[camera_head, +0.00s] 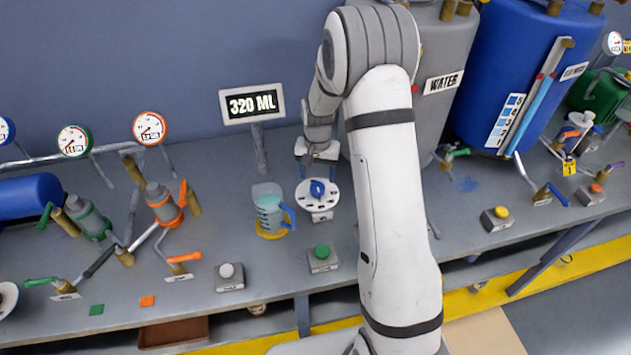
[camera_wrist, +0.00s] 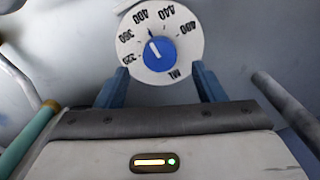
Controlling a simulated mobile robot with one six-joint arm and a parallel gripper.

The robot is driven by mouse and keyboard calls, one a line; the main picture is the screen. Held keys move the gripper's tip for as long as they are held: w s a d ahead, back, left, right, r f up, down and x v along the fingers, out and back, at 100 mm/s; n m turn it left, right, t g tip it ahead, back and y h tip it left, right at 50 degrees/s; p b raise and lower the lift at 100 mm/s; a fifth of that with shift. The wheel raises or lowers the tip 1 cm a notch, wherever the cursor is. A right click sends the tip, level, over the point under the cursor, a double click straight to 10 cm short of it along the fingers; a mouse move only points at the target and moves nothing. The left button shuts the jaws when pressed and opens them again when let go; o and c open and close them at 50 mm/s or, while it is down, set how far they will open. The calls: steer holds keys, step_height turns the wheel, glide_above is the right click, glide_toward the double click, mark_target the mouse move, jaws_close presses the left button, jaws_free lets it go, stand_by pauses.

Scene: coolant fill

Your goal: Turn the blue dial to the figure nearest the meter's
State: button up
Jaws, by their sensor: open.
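The blue dial (camera_head: 317,188) sits on a round white plate with black figures, right of the measuring jug. In the wrist view the blue dial (camera_wrist: 160,54) shows upside-down figures, among them 320, 360, 400 and 440. Its white pointer line aims up and left, roughly at 400. The meter (camera_head: 252,103) on a post behind reads 320 ML. My gripper (camera_head: 318,155) is behind the dial in the head view. In the wrist view my gripper (camera_wrist: 161,80) is open, its blue fingers apart near the plate's lower edge. Nothing is between them; contact cannot be told.
A clear jug (camera_head: 268,212) with bluish liquid stands left of the dial. A green button box (camera_head: 321,258) is in front, a white button box (camera_head: 229,276) further left. The grey WATER tank (camera_head: 445,60) and blue tank (camera_head: 510,70) stand right. Pipes and valves crowd the left.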

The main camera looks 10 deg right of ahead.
mark_target(317, 186)
steer(key=shift+f+p, duration=0.4)
steer(key=shift+f, duration=1.9)
steer(key=c, duration=0.9)
steer(key=shift+a, duration=0.2)
steer(key=shift+c, duration=0.3)
steer(key=shift+d+r, duration=0.1)
steer(key=shift+d, duration=0.1)
